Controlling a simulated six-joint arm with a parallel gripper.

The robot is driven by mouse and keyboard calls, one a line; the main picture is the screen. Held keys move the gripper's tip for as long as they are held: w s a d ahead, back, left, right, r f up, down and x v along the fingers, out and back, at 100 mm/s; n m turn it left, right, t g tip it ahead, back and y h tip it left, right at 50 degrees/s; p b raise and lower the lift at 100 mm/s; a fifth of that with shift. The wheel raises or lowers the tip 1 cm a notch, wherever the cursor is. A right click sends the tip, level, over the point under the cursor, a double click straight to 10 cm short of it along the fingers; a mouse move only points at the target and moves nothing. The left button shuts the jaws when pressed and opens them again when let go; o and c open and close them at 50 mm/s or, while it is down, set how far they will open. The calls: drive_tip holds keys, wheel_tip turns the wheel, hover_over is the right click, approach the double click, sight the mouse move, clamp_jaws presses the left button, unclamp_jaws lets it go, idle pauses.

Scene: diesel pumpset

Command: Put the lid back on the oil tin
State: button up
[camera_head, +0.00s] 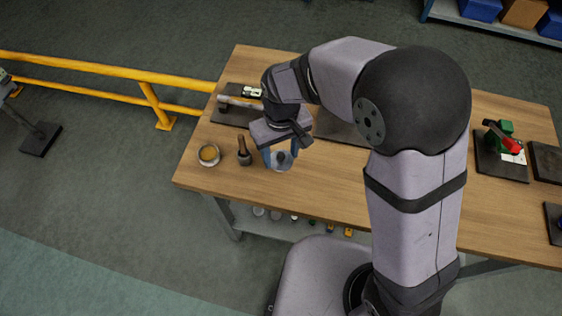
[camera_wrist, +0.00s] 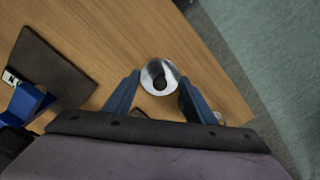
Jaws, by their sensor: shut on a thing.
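The lid (camera_head: 281,160) is a pale, shiny disc with a dark knob, low over the wooden table near its front edge. It also shows in the wrist view (camera_wrist: 159,76), between the blue fingertips. My gripper (camera_head: 281,154) is shut on the lid, one finger on each side; the wrist view shows the fingers (camera_wrist: 160,84) too. Whether the lid touches the table is unclear. The oil tin (camera_head: 208,154) is a round, open container with golden contents, at the table's left front corner, left of my gripper and apart from the lid.
A dark pot with a wooden handle (camera_head: 244,156) stands between the tin and the lid. A dark mat with a hammer-like tool (camera_head: 236,104) lies behind. A yellow rail (camera_head: 90,68) runs left of the table. More mats and a green-and-red object (camera_head: 500,135) lie right.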

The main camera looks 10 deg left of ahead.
drive_tip(key=shift+r, duration=1.3)
drive_tip(key=shift+w+a+r, duration=0.15)
drive_tip(key=shift+w+a, duration=0.05)
drive_tip(key=shift+w, duration=0.05)
drive_tip(key=w+a+r+n+p, duration=0.2)
drive_tip(key=w+a+r+p, duration=0.15)
drive_tip(key=w+a, duration=0.5)
drive_tip(key=s+a+f+n+p, duration=0.3)
drive_tip(key=s+a, duration=0.6)
drive_tip(key=a, duration=0.3)
drive_tip(key=shift+a+f+n, duration=0.3)
drive_tip(key=shift+f+n, duration=0.1)
drive_tip(key=shift+f, duration=0.05)
drive_tip(key=shift+f, duration=0.2)
drive_tip(key=shift+f+b, duration=1.7)
drive_tip(key=shift+f, duration=0.35)
drive_tip(key=shift+f+b, duration=0.4)
drive_tip(key=shift+f, duration=0.5)
